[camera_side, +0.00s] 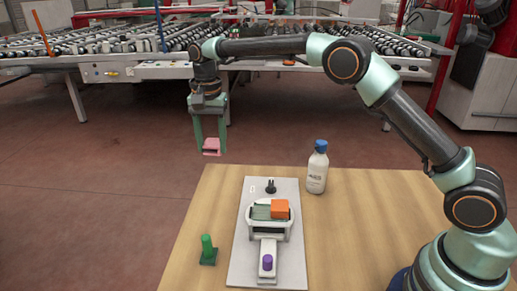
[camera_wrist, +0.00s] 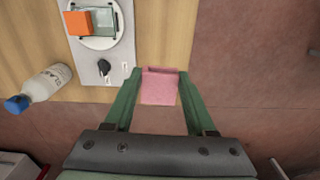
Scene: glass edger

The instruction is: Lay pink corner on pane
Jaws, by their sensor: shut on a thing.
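My gripper (camera_side: 210,151) is shut on the pink corner (camera_side: 212,145) and holds it in the air, left of and above the far edge of the table. In the wrist view the pink corner (camera_wrist: 158,88) sits between the two green fingers. The glass pane (camera_side: 260,212) lies on a round white holder (camera_side: 250,230) on a grey base plate. An orange block (camera_side: 280,208) rests on the pane's right part. In the wrist view the pane (camera_wrist: 104,20) and the orange block (camera_wrist: 78,23) show at the upper left, apart from my gripper.
A white bottle with a blue cap (camera_side: 317,170) stands right of the plate. A black knob (camera_side: 270,187) sits on the plate behind the holder, and a purple knob (camera_side: 267,262) in front. A green peg (camera_side: 207,251) stands at left. The table's right part is clear.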

